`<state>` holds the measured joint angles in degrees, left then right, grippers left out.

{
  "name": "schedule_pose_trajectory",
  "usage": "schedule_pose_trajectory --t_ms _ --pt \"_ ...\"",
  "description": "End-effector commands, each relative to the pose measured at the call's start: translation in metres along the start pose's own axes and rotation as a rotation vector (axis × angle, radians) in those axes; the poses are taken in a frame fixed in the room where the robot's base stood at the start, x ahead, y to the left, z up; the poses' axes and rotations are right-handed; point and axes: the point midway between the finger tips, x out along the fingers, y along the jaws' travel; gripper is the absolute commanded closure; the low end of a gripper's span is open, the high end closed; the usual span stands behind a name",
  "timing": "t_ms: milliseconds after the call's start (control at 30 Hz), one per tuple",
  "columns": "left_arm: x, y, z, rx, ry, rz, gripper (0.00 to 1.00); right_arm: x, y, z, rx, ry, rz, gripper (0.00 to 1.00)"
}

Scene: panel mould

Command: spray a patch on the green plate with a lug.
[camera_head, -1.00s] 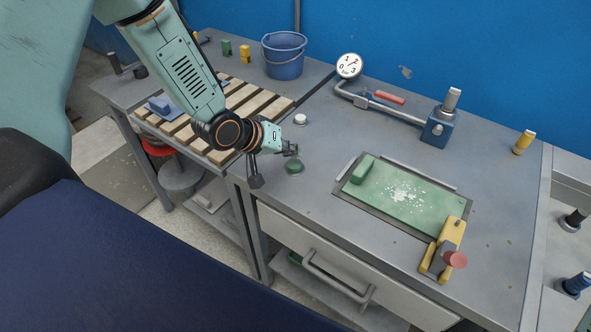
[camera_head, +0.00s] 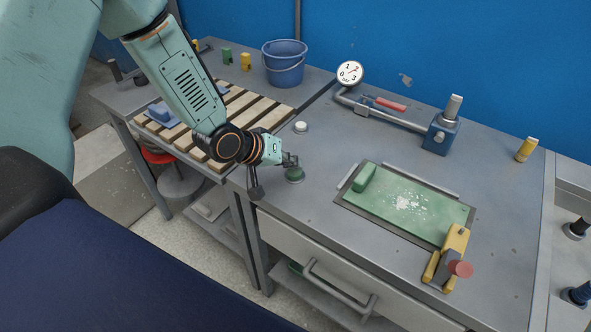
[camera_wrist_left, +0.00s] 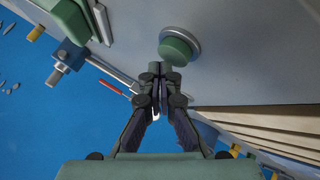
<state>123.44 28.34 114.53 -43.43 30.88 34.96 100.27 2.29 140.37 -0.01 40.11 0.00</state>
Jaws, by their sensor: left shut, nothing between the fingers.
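The green plate (camera_head: 385,205) lies on a dark framed bed on the bench, with a pale speckled patch (camera_head: 408,203) near its middle. Its raised green lug (camera_head: 363,178) is at the plate's left end. My left gripper (camera_head: 293,161) is shut and empty, close above a round green button (camera_head: 295,177) left of the plate. In the left wrist view the shut fingertips (camera_wrist_left: 157,70) are beside the green button (camera_wrist_left: 175,50); I cannot tell whether they touch it. My right gripper is not in view.
A white button (camera_head: 300,127) sits behind the green one. A yellow clamp with a red knob (camera_head: 459,268) stands at the plate's near right corner. A dial gauge (camera_head: 349,73) and blue block (camera_head: 440,135) are behind. A slatted rack (camera_head: 262,103) and bucket (camera_head: 283,70) are left.

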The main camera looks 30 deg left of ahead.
Motion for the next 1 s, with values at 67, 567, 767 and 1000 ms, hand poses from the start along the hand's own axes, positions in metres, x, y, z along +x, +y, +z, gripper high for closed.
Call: schedule_pose_trajectory --t_ms 67,567,767,1000 --pt "0.0000 0.0000 0.0000 0.000 0.000 0.000 1.00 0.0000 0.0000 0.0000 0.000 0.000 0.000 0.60" --pt "0.0006 -0.0005 0.0006 0.000 0.000 0.000 1.00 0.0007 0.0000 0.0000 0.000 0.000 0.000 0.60" --pt "0.0051 -0.0034 0.0046 0.000 0.000 0.000 1.00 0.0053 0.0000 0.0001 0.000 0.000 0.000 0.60" --pt "0.0055 -0.0037 0.0050 0.000 0.000 0.000 1.00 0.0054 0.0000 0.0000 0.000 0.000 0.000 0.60"
